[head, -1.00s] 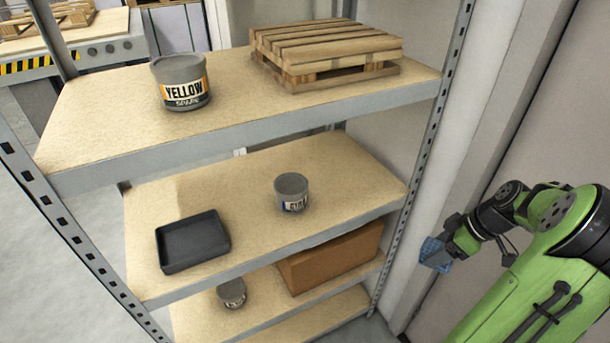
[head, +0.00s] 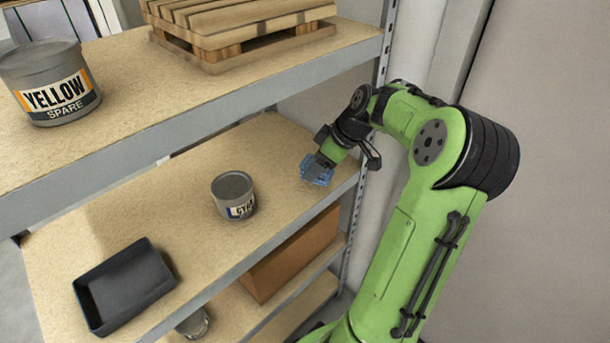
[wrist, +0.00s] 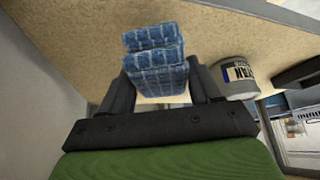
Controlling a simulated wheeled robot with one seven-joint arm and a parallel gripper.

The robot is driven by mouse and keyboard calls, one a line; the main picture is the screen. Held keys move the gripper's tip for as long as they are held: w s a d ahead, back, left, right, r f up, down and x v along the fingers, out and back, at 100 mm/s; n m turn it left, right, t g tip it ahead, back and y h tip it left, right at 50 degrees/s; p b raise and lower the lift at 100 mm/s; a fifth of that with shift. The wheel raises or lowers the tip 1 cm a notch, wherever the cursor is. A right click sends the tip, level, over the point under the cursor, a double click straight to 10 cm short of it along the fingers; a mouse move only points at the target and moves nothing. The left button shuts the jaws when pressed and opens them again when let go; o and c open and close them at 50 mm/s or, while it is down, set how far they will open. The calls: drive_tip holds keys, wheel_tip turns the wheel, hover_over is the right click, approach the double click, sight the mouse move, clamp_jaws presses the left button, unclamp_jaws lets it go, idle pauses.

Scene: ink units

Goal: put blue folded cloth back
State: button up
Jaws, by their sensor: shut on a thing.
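The blue folded cloth (head: 316,172) has a checked pattern and is at the right end of the middle shelf (head: 275,145). It also shows in the wrist view (wrist: 155,60), between the two dark fingers. My gripper (head: 322,162) is shut on the cloth; the wrist view shows my gripper (wrist: 158,88) with a finger on each side of it. I cannot tell whether the cloth touches the shelf board or is just above it. The cyan tin (head: 233,196) stands upright on the same shelf, left of the cloth, and shows in the wrist view (wrist: 236,76).
A black tray (head: 124,285) lies at the left of the middle shelf. The upper shelf holds a yellow spare tin (head: 50,82) and a small pallet (head: 235,28). A cardboard box (head: 291,252) and another tin (head: 194,323) are below. A slotted post (head: 386,45) stands at the right.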

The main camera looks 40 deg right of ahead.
drive_tip(key=w, duration=0.1)
drive_tip(key=w+a, duration=0.1)
drive_tip(key=shift+w+a, duration=0.1)
drive_tip(key=shift+w, duration=0.2)
wheel_tip(320, 180, down, 4)
drive_tip(key=shift+w+r+b, duration=0.1)
drive_tip(key=shift+b, duration=1.05)
drive_tip(key=shift+r, duration=0.15)
drive_tip(key=o, duration=0.9)
drive_tip(key=shift+o, duration=0.2)
drive_tip(key=p+v, duration=0.5)
drive_tip(key=v, duration=0.7)
drive_tip(key=shift+r, duration=0.1)
